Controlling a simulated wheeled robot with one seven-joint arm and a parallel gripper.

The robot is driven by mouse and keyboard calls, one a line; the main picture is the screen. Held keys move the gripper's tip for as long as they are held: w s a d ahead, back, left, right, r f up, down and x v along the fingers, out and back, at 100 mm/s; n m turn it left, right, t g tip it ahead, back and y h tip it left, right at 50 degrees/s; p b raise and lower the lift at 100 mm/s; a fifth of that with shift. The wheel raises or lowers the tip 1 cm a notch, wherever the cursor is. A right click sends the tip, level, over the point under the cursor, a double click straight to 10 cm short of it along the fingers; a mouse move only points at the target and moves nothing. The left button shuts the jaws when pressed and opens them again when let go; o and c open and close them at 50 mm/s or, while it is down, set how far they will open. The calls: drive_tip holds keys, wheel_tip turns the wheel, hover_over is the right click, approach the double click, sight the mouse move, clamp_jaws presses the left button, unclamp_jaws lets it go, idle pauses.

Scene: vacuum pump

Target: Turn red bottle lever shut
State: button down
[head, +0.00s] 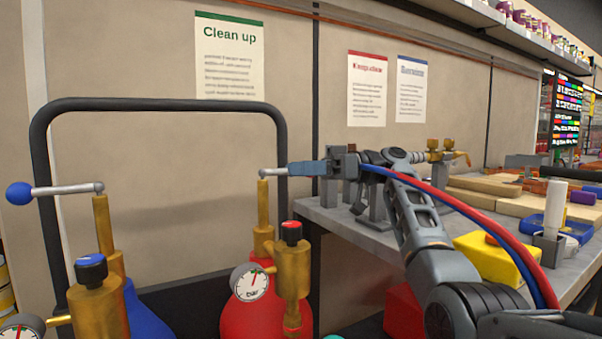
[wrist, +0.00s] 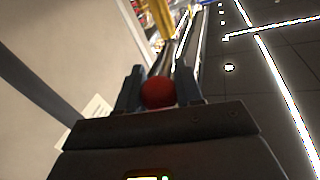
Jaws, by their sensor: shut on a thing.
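The red bottle (head: 240,322) stands at the lower middle of the head view, with a brass valve (head: 263,212) on top. Its silver lever (head: 275,171) runs roughly level from the top of the brass stem to the right. My gripper (head: 300,168) reaches in from the right and is shut on the lever's outer end. In the wrist view the lever's red ball knob (wrist: 158,92) sits between the two dark fingers of my gripper (wrist: 160,78). In the head view the fingers hide the knob.
A blue bottle (head: 150,315) stands left, its lever (head: 68,190) pointing left to a blue knob. A dark tube frame (head: 165,105) rises behind both bottles. A round gauge (head: 250,282) and red-capped brass fitting (head: 291,262) sit below the lever. A cluttered workbench (head: 335,222) is at right.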

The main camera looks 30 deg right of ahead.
drive_tip(key=shift+a, duration=0.1)
idle(0.3)
drive_tip(key=c, duration=0.8)
unclamp_jaws()
drive_tip(key=shift+o, duration=0.2)
drive_tip(key=v, duration=0.7)
drive_tip(key=shift+d, duration=0.4)
